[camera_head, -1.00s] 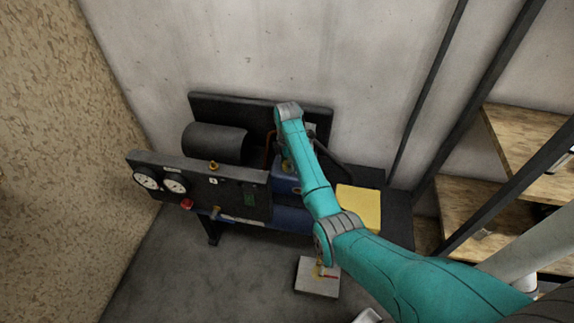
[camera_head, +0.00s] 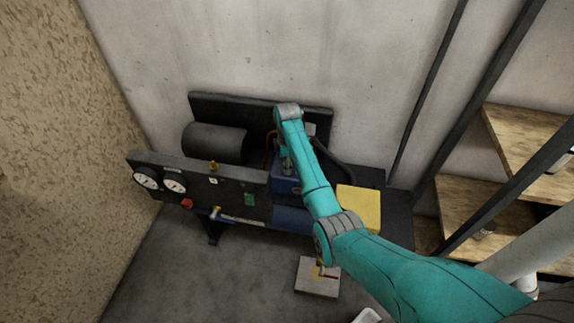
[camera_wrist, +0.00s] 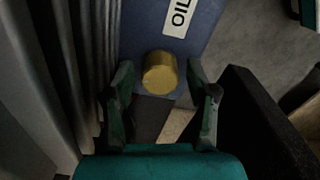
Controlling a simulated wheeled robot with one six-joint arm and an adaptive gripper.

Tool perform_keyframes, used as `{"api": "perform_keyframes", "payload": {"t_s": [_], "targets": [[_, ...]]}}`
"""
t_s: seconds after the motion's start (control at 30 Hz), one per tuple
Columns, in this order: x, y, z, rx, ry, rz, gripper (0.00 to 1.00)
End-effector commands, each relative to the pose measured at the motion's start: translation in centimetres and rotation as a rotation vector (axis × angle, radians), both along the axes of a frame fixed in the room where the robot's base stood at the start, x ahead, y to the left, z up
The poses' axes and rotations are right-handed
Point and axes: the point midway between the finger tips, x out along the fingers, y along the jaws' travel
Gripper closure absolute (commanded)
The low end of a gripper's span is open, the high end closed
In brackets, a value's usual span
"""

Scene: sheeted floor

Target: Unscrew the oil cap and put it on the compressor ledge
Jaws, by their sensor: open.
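The oil cap (camera_wrist: 160,72) is a round brass-yellow cap on the blue compressor block (camera_wrist: 208,22), below a white label reading OIL. In the wrist view my gripper (camera_wrist: 160,80) is open, with one finger on each side of the cap. Gaps show between the fingers and the cap. In the head view my arm hides the cap, and the blue block (camera_head: 286,184) shows only in part. A yellow square pad (camera_head: 358,207) lies on the dark deck right of the block; I cannot tell whether it is the ledge.
A black panel (camera_head: 232,199) with gauges, a red knob (camera_head: 187,203) and a brass valve fronts the compressor. Ribbed grey metal (camera_wrist: 90,50) is close on the wrist view's left. A small pale box (camera_head: 317,277) sits on the floor.

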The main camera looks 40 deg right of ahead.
Motion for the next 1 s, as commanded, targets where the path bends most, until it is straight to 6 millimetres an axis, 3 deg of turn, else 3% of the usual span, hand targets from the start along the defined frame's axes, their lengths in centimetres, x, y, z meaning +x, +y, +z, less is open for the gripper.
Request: {"api": "perform_keyframes", "payload": {"t_s": [1.0], "targets": [[0.01, -0.01, 0.01, 0.000, 0.000, -1.155, 0.43]]}}
